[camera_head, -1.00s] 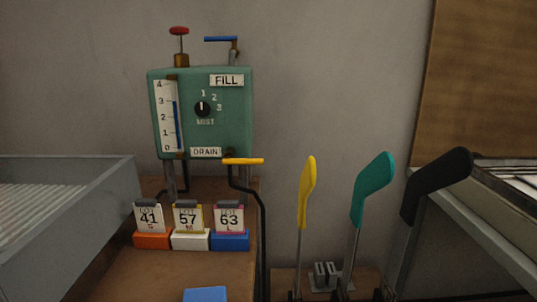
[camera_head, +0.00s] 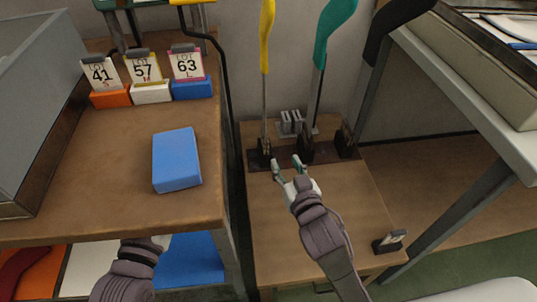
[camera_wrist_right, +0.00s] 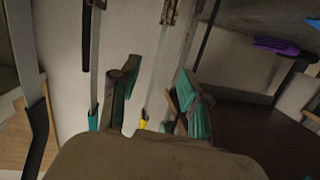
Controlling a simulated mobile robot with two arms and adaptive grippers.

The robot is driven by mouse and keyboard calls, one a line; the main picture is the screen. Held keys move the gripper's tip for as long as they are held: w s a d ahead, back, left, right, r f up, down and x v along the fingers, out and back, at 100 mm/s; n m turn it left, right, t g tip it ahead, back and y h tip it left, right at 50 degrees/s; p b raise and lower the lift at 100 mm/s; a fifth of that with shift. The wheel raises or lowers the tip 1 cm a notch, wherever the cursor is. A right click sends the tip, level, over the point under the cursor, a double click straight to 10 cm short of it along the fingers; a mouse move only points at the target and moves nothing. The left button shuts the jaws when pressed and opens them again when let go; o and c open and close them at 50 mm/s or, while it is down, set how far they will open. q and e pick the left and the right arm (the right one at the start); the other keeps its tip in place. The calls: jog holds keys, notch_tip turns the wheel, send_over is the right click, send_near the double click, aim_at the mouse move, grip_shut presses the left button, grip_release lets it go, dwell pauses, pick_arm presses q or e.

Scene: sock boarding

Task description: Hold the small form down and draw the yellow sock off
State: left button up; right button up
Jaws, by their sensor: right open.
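The yellow sock (camera_head: 267,35) is on the small form, whose thin metal stem (camera_head: 264,105) stands in a dark base on the low bench. The sock's top is cut off by the head view's upper edge. My right gripper (camera_head: 287,163) is open and empty, just in front of the stem's base and a little right of it. In the right wrist view, a bit of the yellow sock (camera_wrist_right: 143,122) shows between my right gripper's fingers (camera_wrist_right: 157,95), farther off.
A teal sock (camera_head: 335,20) and a black one (camera_head: 400,18) stand on forms to the right. A brown table (camera_head: 90,185) at the left holds a blue block (camera_head: 176,160) and lot cards (camera_head: 145,72). The low bench (camera_head: 300,225) has free room in front.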

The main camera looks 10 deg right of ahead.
jog(key=h, duration=0.2)
send_near(267, 148)
jog(key=w, duration=0.3)
jog(key=shift+w+a+f+m+g, duration=0.15)
jog(key=shift+w+m+g, duration=0.15)
jog(key=shift+w+m, duration=0.3)
jog(key=shift+x, duration=4)
grip_shut()
jog(key=shift+f, duration=0.1)
